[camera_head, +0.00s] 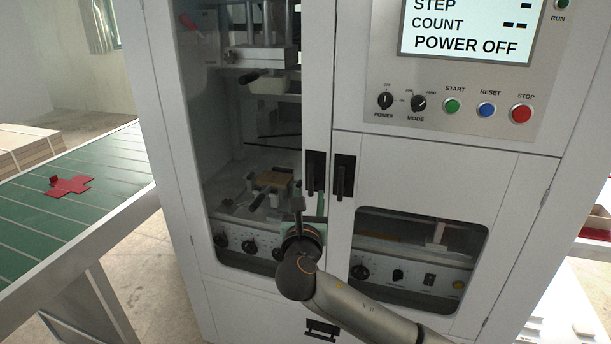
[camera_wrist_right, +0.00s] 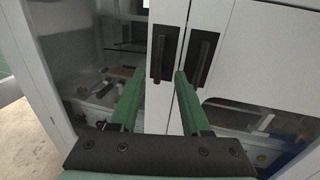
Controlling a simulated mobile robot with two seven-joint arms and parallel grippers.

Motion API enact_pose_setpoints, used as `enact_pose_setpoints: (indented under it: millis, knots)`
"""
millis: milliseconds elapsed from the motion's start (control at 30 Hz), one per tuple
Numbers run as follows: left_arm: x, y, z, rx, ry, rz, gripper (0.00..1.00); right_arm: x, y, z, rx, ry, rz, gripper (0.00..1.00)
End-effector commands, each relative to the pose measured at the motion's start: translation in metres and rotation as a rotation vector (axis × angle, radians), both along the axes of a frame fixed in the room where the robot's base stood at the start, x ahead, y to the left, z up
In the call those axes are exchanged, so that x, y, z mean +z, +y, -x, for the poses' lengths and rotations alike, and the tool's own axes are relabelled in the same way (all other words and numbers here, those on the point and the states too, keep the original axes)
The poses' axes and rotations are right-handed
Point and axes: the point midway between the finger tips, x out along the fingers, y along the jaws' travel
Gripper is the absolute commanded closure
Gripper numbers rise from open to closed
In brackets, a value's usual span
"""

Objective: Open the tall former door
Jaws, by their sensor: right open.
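The tall former door (camera_head: 317,105) is the narrow white-framed glass door on the left of the machine, and it looks shut. Its black vertical handle (camera_head: 314,172) sits on the right edge of its frame. My right gripper (camera_head: 309,204) is open in front of the door, just below that handle. In the right wrist view its two green fingers (camera_wrist_right: 158,78) point at the door, one to each side of the tall door's handle (camera_wrist_right: 164,54). I cannot tell whether they touch it. My left gripper is out of view.
A second black handle (camera_head: 343,177) on the neighbouring lower door stands close to the right. The control panel (camera_head: 455,105) above reads POWER OFF. A green conveyor (camera_head: 110,170) with a red flat blank (camera_head: 69,186) lies at the left.

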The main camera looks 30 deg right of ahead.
Motion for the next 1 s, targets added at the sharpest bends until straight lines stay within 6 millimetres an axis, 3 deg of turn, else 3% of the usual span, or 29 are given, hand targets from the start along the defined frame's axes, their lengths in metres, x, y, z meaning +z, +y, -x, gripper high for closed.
enact_pose_setpoints:
  millis: [200, 433, 633, 967, 1000]
  knots:
    - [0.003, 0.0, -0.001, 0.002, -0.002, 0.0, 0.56, 0.001, -0.029, -0.038, -0.003, 0.001, -0.001, 0.53]
    - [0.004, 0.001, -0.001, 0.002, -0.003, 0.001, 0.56, 0.0, -0.049, -0.066, -0.001, 0.0, -0.002, 0.53]
    - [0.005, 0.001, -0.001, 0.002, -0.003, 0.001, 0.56, 0.0, -0.057, -0.077, 0.001, 0.0, -0.004, 0.53]
    - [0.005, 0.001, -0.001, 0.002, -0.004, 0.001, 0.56, -0.001, -0.058, -0.079, 0.002, 0.0, -0.004, 0.53]
    - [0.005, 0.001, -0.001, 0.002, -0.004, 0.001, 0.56, -0.001, -0.058, -0.079, 0.002, 0.0, -0.004, 0.57]
